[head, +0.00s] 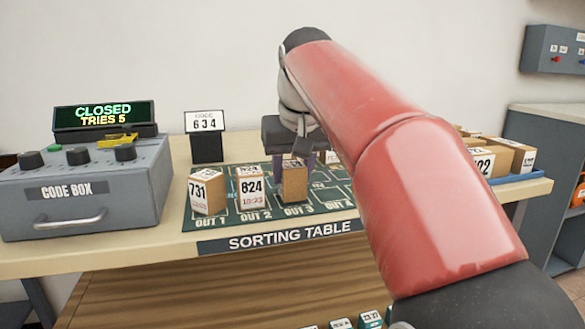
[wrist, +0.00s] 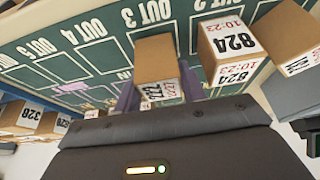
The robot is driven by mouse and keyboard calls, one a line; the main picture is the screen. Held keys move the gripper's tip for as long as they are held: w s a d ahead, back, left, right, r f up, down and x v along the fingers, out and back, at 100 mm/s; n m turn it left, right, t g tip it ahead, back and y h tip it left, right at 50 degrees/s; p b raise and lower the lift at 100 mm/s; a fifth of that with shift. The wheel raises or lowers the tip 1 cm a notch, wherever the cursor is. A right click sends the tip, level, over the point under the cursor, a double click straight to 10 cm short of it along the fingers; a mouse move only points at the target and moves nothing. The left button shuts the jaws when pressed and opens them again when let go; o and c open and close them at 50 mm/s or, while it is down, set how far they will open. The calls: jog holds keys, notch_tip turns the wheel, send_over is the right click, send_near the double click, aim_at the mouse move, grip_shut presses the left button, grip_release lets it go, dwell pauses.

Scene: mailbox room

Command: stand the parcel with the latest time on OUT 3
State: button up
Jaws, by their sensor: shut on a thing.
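My gripper (head: 295,158) is shut on a brown parcel (head: 294,184) at OUT 3 on the green mat (head: 330,197). In the wrist view the held parcel (wrist: 156,62) is between the fingers, close above the printed OUT 3. I cannot tell whether it touches the mat. Its label faces my gripper and is too cut off to read surely. Parcel 824 (head: 251,190) stands on OUT 2; its time reads 10:23 in the wrist view (wrist: 233,50). Parcel 731 (head: 207,192) stands on OUT 1, its time too small to read.
A grey code box (head: 80,195) stands at left, its display (head: 103,115) reading CLOSED, TRIES 5. A CODE 634 card (head: 206,122) stands behind the mat. Several parcels (head: 500,158) sit in a blue tray (head: 520,178) at right. OUT 4 and OUT 5 (wrist: 60,35) look clear.

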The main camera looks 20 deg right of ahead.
jog(key=shift+f, duration=0.2)
jog(key=o, duration=1.1)
